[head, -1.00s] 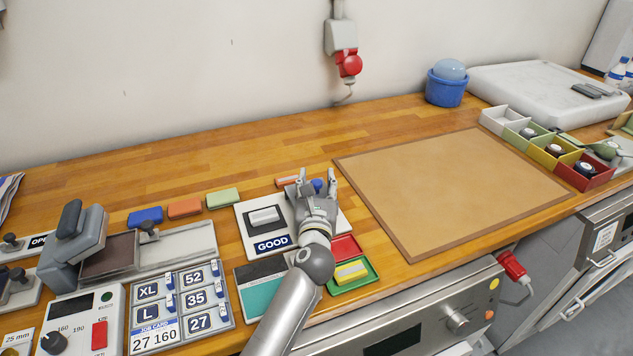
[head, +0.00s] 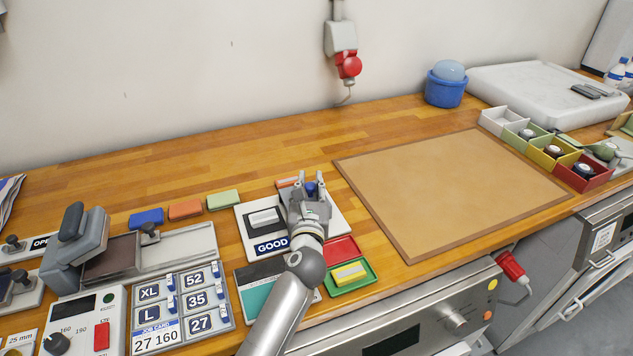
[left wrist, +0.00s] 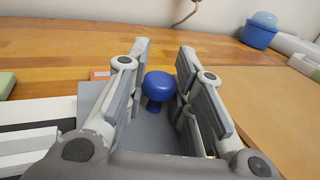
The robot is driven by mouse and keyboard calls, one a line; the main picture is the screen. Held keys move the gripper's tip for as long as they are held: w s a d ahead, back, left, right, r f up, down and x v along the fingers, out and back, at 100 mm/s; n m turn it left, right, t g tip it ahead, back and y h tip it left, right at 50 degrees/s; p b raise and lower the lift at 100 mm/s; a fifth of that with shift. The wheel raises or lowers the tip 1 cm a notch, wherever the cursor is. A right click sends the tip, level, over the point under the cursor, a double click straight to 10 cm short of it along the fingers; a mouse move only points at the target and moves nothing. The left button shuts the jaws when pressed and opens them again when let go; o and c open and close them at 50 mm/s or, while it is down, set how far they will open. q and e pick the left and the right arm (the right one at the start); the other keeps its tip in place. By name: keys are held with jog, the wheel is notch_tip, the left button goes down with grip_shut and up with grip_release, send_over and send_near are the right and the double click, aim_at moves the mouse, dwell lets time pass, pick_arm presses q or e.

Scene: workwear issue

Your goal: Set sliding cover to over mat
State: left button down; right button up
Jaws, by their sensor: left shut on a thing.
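A white base plate (head: 339,221) lies flat on the wooden bench, with a black-framed block and the word GOOD on its left part. A grey plate (left wrist: 92,92) with a blue round knob (left wrist: 158,86) sits at its right part; it looks like the sliding cover. The blue knob also shows in the head view (head: 311,188). My left gripper (head: 308,182) is over the plate, its fingers on both sides of the knob and shut on it. The gripper hides most of the grey plate in the head view. A large tan mat (head: 455,190) lies to the right. My right gripper is not in view.
Red and green trays (head: 352,284), the green one holding a yellow block, lie just in front. Blue, orange and green blocks (head: 185,210) lie behind to the left. A size-card panel (head: 180,305) is at front left. The bench behind is clear.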

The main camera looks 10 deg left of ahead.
pick_arm(q)
jog(key=s+a+p, duration=0.1)
jog(key=s+a, duration=0.1)
jog(key=a, duration=0.1)
jog(key=s+a+p, duration=0.1)
jog(key=s+a, duration=0.1)
jog(key=s+a+p, duration=0.1)
jog(key=a+p, duration=0.1)
jog(key=a, duration=0.1)
jog(key=shift+s+a, duration=0.35)
jog(key=shift+s, duration=0.05)
jog(key=shift+f, duration=0.1)
jog(key=c, duration=1.6)
grip_release()
jog(key=shift+c, duration=0.2)
jog(key=o, duration=0.4)
jog(key=shift+s+a, duration=0.1)
jog(key=shift+a, duration=0.05)
jog(key=s, duration=0.4)
jog(key=s+d, duration=0.1)
jog(key=s, duration=0.2)
jog(key=s+d, duration=0.1)
jog(key=s, duration=0.3)
jog(key=shift+s+d, duration=0.25)
jog(key=shift+s, duration=0.1)
